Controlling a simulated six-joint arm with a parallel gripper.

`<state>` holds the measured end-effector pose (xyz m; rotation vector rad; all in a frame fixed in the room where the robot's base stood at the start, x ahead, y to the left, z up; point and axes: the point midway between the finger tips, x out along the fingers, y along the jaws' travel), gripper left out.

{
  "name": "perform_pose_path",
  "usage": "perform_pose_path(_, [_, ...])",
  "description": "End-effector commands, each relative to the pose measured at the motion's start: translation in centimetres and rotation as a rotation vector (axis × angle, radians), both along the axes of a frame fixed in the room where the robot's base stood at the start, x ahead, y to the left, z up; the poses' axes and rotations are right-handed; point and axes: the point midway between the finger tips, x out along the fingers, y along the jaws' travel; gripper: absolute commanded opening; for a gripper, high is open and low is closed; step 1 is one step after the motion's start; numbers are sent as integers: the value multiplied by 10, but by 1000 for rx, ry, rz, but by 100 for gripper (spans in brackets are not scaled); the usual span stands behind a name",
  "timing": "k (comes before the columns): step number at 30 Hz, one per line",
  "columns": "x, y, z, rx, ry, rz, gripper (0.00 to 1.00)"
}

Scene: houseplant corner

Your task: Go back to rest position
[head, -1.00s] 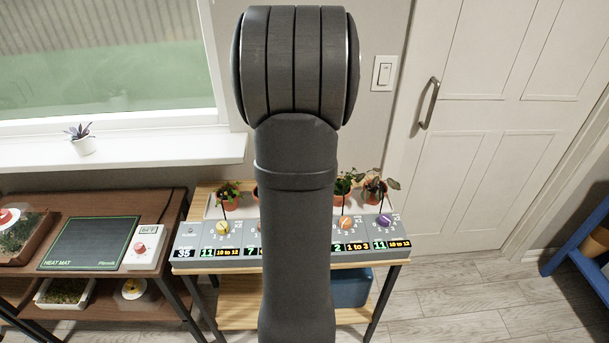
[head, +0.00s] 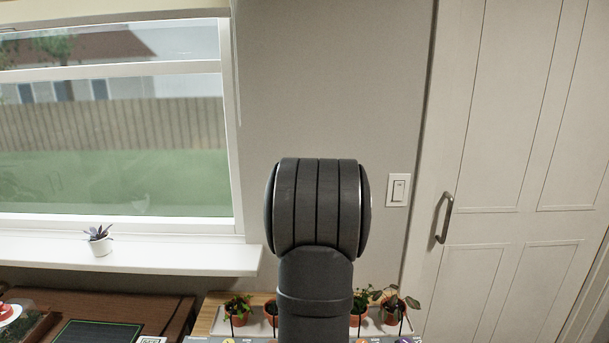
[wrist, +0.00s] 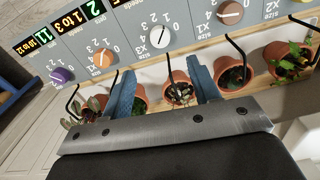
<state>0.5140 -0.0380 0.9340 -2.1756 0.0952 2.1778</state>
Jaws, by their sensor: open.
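My gripper (wrist: 161,90) shows in the wrist view with its two blue fingers spread apart and nothing between them but the view of a potted plant beyond. The fingers point toward the row of terracotta pots and the grey dial panel (wrist: 130,20). In the head view my dark arm stands upright in the middle, and the gripper itself is not visible there. Potted plants (head: 238,309) stand on the wooden table behind the panel. Orange (wrist: 104,57), white (wrist: 161,35) and purple (wrist: 62,75) dials show on the panel in the wrist view.
A window sill (head: 150,256) with a small white-potted succulent (head: 99,240) is at the left. A dark heat mat (head: 95,333) lies on the brown table below it. A light switch (head: 398,190) and a white door (head: 510,150) are at the right. The wall above my arm is clear.

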Motion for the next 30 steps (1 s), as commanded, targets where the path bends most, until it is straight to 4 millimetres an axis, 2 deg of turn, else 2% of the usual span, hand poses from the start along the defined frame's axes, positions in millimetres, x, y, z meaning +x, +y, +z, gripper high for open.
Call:
perform_pose_path(9, [-1, 0, -65, 0, 3, 0, 56])
perform_pose_path(15, [0, 0, -96, 0, 2, 0, 56])
perform_pose_path(21, [0, 0, -111, 0, 0, 0, 56])
perform_pose_path(30, [0, 0, -114, 0, -1, 1, 56])
